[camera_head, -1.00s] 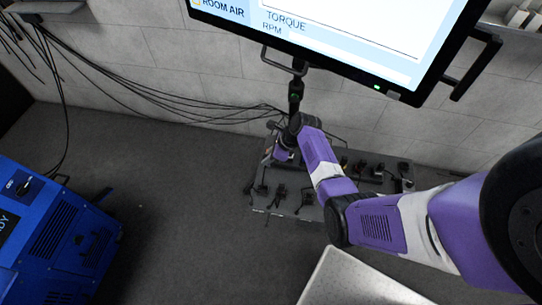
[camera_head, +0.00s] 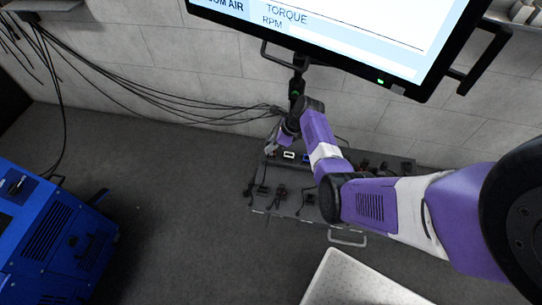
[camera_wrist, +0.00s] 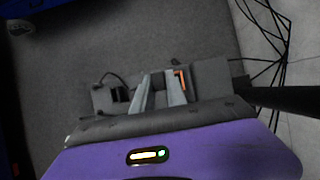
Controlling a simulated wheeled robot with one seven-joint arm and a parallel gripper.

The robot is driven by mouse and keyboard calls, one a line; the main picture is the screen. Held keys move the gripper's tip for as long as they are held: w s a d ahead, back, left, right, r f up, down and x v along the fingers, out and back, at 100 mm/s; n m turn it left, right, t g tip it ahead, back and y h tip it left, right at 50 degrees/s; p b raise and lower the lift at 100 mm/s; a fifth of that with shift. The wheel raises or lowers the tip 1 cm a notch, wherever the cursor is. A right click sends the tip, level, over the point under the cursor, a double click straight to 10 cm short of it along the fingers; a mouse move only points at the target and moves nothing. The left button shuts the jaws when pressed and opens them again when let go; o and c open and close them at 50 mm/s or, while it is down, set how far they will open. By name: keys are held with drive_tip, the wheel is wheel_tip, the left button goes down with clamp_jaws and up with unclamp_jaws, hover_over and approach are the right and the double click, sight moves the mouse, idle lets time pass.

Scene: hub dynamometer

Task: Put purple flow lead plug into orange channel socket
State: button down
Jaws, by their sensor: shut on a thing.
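My gripper (camera_wrist: 162,92) shows in the wrist view, its two grey fingers shut on a small dark plug (camera_wrist: 159,84). Its colour cannot be made out, so I cannot tell whether it is the purple flow lead plug. An orange-edged piece (camera_wrist: 181,79), which looks like the orange channel socket, shows just right of the fingers, partly hidden by the right one. In the head view my gripper (camera_head: 283,136) is small, over the back left of the grey panel (camera_head: 290,208). No orange shows there.
The panel also carries a white-framed socket (camera_head: 289,155), a blue socket (camera_head: 306,158) and several black plugs with leads. A monitor (camera_head: 340,35) on a post stands behind. Black cables run along the wall. A blue machine (camera_head: 60,230) stands left, a white perforated surface (camera_head: 360,280) in front.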

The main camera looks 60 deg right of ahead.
drive_tip(key=shift+w+d+b, duration=0.25)
drive_tip(key=shift+d+b, duration=0.2)
drive_tip(key=shift+d, duration=0.25)
drive_tip(key=shift+w+d+b, duration=0.25)
drive_tip(key=shift+d+b, duration=0.2)
drive_tip(key=shift+d, duration=0.25)
drive_tip(key=shift+f, duration=0.15)
drive_tip(key=shift+f, duration=0.3)
drive_tip(key=shift+f+b, duration=1.3)
drive_tip(key=shift+f, duration=0.2)
drive_tip(key=c, duration=1.3)
unclamp_jaws()
drive_tip(key=shift+o, duration=0.2)
drive_tip(key=shift+r, duration=0.1)
